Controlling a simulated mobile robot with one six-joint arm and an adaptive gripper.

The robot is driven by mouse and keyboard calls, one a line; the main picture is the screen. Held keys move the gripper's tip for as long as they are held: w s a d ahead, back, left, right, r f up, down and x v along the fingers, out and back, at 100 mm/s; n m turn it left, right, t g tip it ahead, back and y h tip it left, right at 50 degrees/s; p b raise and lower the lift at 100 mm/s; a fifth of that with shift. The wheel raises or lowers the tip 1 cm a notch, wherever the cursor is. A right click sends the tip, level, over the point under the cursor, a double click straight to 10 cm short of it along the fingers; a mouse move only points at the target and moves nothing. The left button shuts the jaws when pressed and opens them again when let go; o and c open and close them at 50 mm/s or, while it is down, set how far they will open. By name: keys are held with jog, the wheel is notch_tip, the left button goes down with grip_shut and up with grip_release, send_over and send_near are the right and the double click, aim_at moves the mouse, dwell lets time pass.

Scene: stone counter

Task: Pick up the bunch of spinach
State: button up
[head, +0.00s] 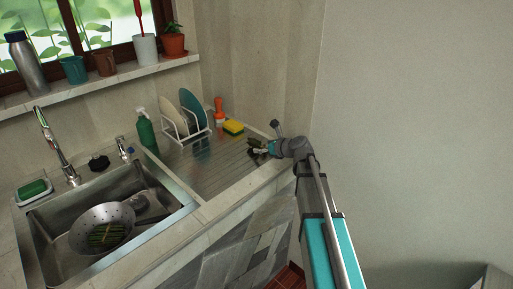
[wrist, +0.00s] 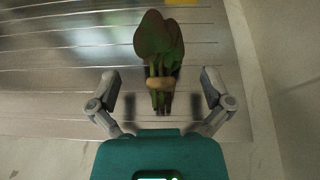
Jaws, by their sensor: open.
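The bunch of spinach (wrist: 157,48) lies on the ridged metal drainboard, its dark leaves pointing away and its stems, bound by a tan band, pointing toward my gripper. My gripper (wrist: 158,103) is open, with one finger on each side of the stems and clear space between. In the wrist view the fingers appear apart from the stems. In the head view my gripper (head: 259,149) is over the right end of the drainboard, and the spinach there is small and mostly hidden by it.
A yellow sponge (head: 233,128), an orange bottle (head: 219,112) and a dish rack (head: 186,128) with plates stand behind on the drainboard (head: 205,172). The sink holds a colander (head: 101,214). A wall closes off the right side.

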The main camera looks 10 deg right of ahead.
jog(key=c, duration=1.1)
jog(key=shift+r, duration=0.1)
jog(key=shift+r+p, duration=0.9)
jog(key=shift+p, duration=0.15)
jog(key=s+a+r+p, duration=0.2)
jog(key=s+r+p, duration=0.1)
jog(key=s, duration=0.1)
jog(key=s+a+r+p, duration=0.2)
jog(key=s+r+p, duration=0.2)
jog(key=s+a+r+p, duration=0.1)
jog(key=s+r+p, duration=0.3)
jog(key=shift+s+a, duration=0.35)
jog(key=shift+a, duration=0.05)
